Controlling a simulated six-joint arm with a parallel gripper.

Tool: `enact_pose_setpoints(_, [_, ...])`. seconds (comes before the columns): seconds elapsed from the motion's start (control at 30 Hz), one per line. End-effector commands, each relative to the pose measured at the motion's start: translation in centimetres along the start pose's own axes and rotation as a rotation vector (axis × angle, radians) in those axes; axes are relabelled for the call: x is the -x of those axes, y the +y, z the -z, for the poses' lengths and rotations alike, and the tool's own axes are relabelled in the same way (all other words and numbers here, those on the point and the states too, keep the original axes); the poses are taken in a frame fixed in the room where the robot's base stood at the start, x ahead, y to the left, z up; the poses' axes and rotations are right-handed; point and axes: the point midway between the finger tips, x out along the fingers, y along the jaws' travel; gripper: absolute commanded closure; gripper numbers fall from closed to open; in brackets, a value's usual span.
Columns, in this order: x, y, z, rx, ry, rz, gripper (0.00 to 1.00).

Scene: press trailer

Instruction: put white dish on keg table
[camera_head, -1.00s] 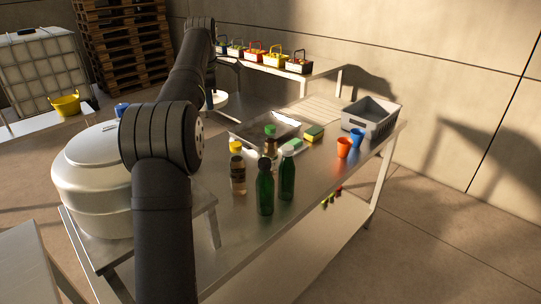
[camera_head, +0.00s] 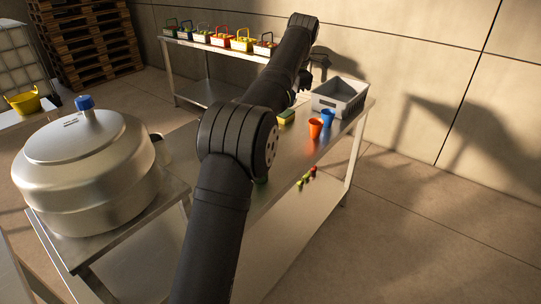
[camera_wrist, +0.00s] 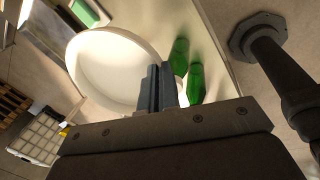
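The white dish (camera_wrist: 105,68) is large and close in the wrist view. My gripper (camera_wrist: 157,82) has its fingers close together on the dish's rim, and the dish appears held above the table. The dish does not show in the head view, where my arm hides most of the gripper's area. The keg table (camera_head: 130,236) is at the left of the head view. A big metal keg (camera_head: 85,175) with a blue cap stands on it and covers most of its top.
Green bottles (camera_wrist: 190,75) are close to the dish. On the long steel table, a grey crate (camera_head: 340,97), an orange cup (camera_head: 315,128), a blue cup (camera_head: 327,118) and a sponge (camera_head: 286,117) stand beyond my arm. Small baskets (camera_head: 220,38) line the back table.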

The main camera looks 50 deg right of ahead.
Motion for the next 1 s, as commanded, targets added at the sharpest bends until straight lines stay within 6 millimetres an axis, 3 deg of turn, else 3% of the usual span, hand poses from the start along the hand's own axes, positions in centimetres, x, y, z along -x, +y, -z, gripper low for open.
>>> enact_pose_setpoints(0.63, [-16.4,-3.5,0.1,-0.001,0.002,0.003,1.00])
enact_pose_setpoints(0.8, [-19.1,-4.1,0.1,-0.001,0.001,0.001,1.00])
enact_pose_setpoints(1.0, [-20.8,-4.5,0.1,-0.001,0.001,0.001,1.00])
